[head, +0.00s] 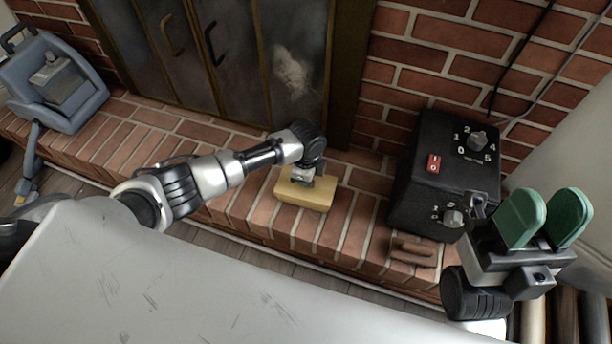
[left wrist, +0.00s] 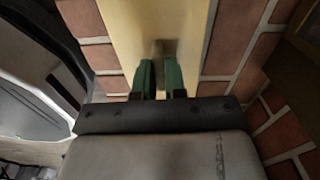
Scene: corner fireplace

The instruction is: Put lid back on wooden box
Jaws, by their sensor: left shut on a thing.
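A pale yellow wooden box (head: 312,199) sits on the brick hearth in front of the fireplace doors. My left gripper (head: 304,176) is right over it, pointing down. In the left wrist view, the green fingers of my left gripper (left wrist: 160,78) are closed around a small knob (left wrist: 158,49) on a flat pale wooden lid (left wrist: 124,24). The frames do not clearly show whether the lid rests on the box or is held just above it. My right gripper (head: 548,207) is open and empty at the right, fingers pointing up.
A black control box (head: 446,172) with dials and a red switch stands right of the wooden box. A small brown object (head: 414,250) lies before it. A blue-grey machine (head: 56,84) is at far left. The hearth (head: 240,205) is clear around the wooden box.

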